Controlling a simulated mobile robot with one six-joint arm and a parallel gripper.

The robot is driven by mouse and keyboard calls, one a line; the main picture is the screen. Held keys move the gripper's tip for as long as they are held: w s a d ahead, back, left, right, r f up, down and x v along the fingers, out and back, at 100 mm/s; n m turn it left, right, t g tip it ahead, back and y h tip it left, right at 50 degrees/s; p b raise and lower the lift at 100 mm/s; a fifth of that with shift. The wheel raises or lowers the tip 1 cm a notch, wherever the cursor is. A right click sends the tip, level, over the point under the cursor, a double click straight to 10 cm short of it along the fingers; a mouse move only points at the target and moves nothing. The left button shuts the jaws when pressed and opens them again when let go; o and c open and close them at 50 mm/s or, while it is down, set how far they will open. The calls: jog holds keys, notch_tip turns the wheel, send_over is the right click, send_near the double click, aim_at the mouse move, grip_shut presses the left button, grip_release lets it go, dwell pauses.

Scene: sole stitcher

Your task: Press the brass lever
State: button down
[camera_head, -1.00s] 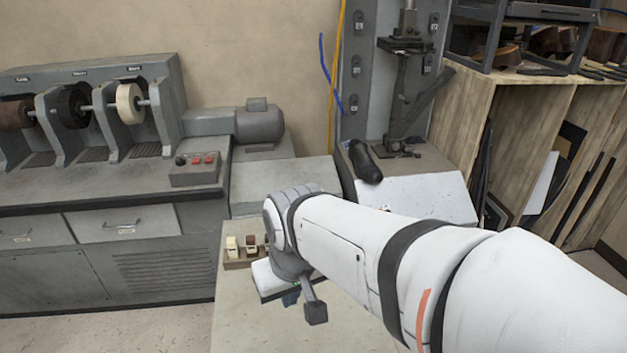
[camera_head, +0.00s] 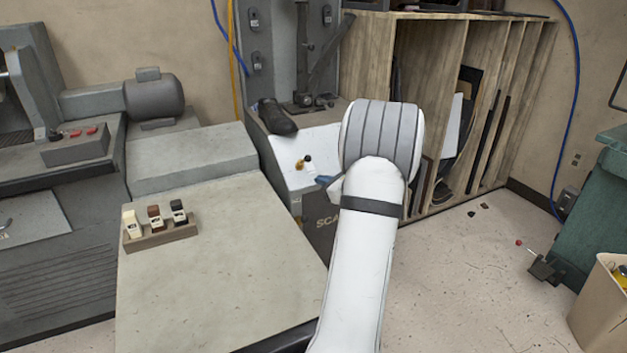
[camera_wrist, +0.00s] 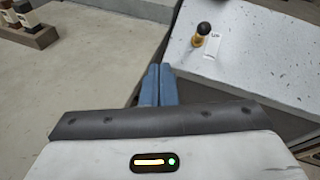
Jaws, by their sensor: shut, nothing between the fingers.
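The brass lever (camera_head: 299,165) is a short brass piece with a black knob on the pale sloping front panel (camera_head: 285,149) of the stitcher. In the wrist view the lever (camera_wrist: 198,40) stands up from the speckled panel (camera_wrist: 258,60), beside a small white tag (camera_wrist: 212,44). My gripper (camera_head: 323,180) is just right of and below the lever in the head view, its blue fingertips partly hidden by my arm. In the wrist view my gripper's blue fingers (camera_wrist: 159,70) are together and empty, left of and nearer than the lever, apart from it.
A dark shoe (camera_head: 277,117) rests on the machine above the panel. A bench (camera_head: 215,265) with a small block holding several bottles (camera_head: 157,222) stands at left. Wooden shelving (camera_head: 375,62) stands behind my arm. Open floor (camera_head: 480,285) lies at right, with a green bin (camera_head: 600,200) beyond.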

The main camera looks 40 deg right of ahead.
jog(key=s+d+f+m+h, duration=0.2)
jog(key=d, duration=0.3)
jog(key=shift+s+d+f+m, duration=0.25)
jog(key=shift+s+d+m, duration=0.05)
jog(key=shift+d+m, duration=0.1)
jog(key=shift+w+b, duration=0.1)
jog(key=shift+b, duration=0.2)
jog(key=w+d+b, duration=0.1)
jog(key=w+b, duration=0.1)
jog(key=w, duration=1.1)
jog(key=shift+d, duration=0.4)
